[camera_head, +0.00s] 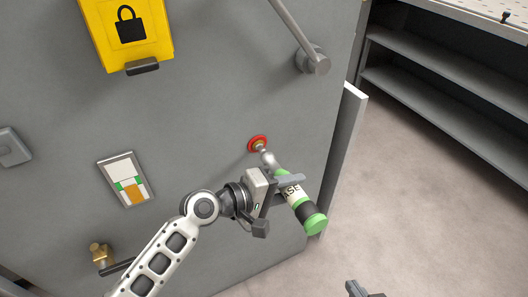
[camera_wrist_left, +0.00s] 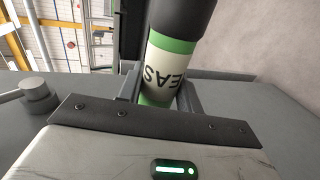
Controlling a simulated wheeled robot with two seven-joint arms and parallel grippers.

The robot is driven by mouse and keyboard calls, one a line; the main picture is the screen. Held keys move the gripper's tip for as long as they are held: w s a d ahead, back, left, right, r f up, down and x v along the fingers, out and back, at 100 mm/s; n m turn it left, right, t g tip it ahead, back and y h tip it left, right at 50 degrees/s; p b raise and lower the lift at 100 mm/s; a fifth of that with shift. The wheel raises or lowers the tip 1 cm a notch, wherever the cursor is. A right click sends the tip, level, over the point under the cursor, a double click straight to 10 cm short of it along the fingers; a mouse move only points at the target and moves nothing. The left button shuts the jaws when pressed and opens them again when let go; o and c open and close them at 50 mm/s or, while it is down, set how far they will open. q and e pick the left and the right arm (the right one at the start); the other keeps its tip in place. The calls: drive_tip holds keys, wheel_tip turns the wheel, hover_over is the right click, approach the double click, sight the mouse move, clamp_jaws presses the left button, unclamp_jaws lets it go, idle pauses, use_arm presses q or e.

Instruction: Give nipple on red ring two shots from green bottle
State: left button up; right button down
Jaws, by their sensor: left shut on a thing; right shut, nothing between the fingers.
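The red ring (camera_head: 257,143) with a small brass-coloured nipple at its middle is on the grey machine panel. My left gripper (camera_head: 284,190) is shut on the green bottle (camera_head: 303,204), which has a white label, a dark band and a green end cap. The bottle is tilted, its grey nozzle pointing up-left at the nipple. The nozzle tip is at or very close to the nipple; I cannot tell if they touch. The left wrist view shows the bottle (camera_wrist_left: 172,67) between the fingers. My right gripper (camera_head: 362,290) is shut and empty, partly cut off at the bottom edge.
The grey panel (camera_head: 210,100) carries a yellow lock box (camera_head: 128,32), a level gauge (camera_head: 126,180), a brass fitting (camera_head: 101,254) and a bar handle (camera_head: 312,60). A light panel edge (camera_head: 343,150) stands right of the bottle. Open floor (camera_head: 420,200) and grey shelves (camera_head: 450,75) lie beyond.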

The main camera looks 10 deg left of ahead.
sight(303, 219)
use_arm(q)
drive_tip(key=shift+w+a+r+b, duration=0.1)
drive_tip(key=shift+w+a+b, duration=0.1)
drive_tip(key=shift+w+a, duration=0.25)
drive_tip(key=shift+w+a+b, duration=0.2)
drive_tip(key=shift+w, duration=0.3)
idle(0.9)
drive_tip(key=shift+s+d, duration=0.1)
drive_tip(key=shift+s+d+p, duration=0.6)
drive_tip(key=shift+s+p, duration=0.1)
drive_tip(key=shift+s, duration=0.1)
drive_tip(key=shift+s, duration=0.1)
idle(0.3)
drive_tip(key=shift+s+d+r+p, duration=0.1)
drive_tip(key=shift+s+d+p, duration=0.35)
drive_tip(key=shift+s+p, duration=0.15)
drive_tip(key=s+d+p, duration=0.2)
drive_tip(key=s, duration=0.1)
drive_tip(key=shift+s+d, duration=0.2)
drive_tip(key=shift+d, duration=0.05)
drive_tip(key=shift+s+d+p, duration=0.3)
drive_tip(key=shift+s+d, duration=0.3)
drive_tip(key=shift+s, duration=0.25)
